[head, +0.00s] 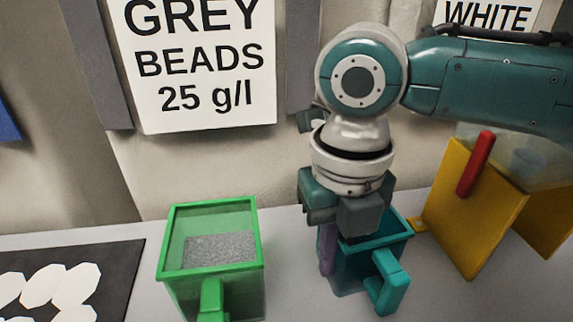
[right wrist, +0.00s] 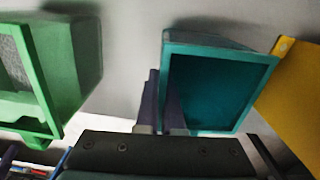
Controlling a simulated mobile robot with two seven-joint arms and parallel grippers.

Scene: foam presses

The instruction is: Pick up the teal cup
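The teal cup (head: 372,262) is a square, open-topped box with a handle on its front right. It stands upright on the pale table and looks empty where I see inside; it also shows in the right wrist view (right wrist: 220,92). My right gripper (head: 333,250) comes down over its left side. In the right wrist view the two purple fingers (right wrist: 164,102) are close together with the cup's left wall between them, one outside and one inside. They look shut on that wall. The gripper body hides part of the rim. My left gripper is not in view.
A green cup (head: 212,205) with grey beads stands to the left. A dark mat (head: 125,285) with white pieces lies far left. The wall behind carries signs (head: 200,65).

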